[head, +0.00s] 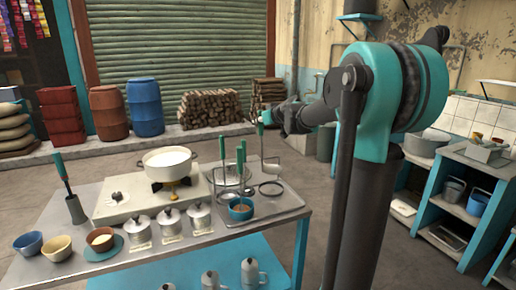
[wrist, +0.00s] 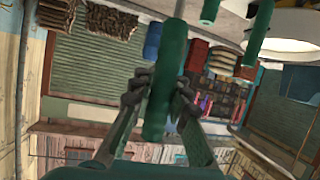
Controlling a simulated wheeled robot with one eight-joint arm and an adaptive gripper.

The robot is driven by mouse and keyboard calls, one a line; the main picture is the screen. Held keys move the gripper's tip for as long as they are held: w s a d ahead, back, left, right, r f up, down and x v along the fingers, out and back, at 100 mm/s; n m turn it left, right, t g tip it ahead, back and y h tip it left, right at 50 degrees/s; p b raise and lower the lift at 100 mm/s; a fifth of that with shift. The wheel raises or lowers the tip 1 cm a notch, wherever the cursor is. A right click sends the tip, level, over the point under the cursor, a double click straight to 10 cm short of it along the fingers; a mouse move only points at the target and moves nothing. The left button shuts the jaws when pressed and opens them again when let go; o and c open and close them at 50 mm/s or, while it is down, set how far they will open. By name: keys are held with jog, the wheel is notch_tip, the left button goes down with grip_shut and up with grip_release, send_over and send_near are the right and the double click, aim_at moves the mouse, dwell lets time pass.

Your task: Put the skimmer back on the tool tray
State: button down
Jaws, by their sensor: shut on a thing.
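My gripper (head: 265,119) is above the right end of the table, shut on the green handle of the skimmer (head: 263,145). The wrist view shows the two fingers on either side of the green handle (wrist: 160,95). The skimmer hangs roughly upright, its thin shaft pointing down. Its head looks to be just above the grey tool tray (head: 285,205), near a dark ring (head: 271,188) on the tray. I cannot tell whether the head touches the tray. The skimmer's lower end is out of sight in the wrist view.
A wire basket (head: 232,187) and a teal bowl (head: 240,210) with green-handled tools stand close left of the skimmer. A white pot of milk (head: 167,160) is on the burner farther left. Several lidded metal cans (head: 170,222) line the front. The tray's right part is bare.

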notch_tip(320, 180, down, 10)
dwell(0.5)
jog(key=shift+f, duration=0.1)
jog(key=c, duration=1.5)
grip_release()
jog(key=shift+o, duration=0.2)
jog(key=v, duration=1.2)
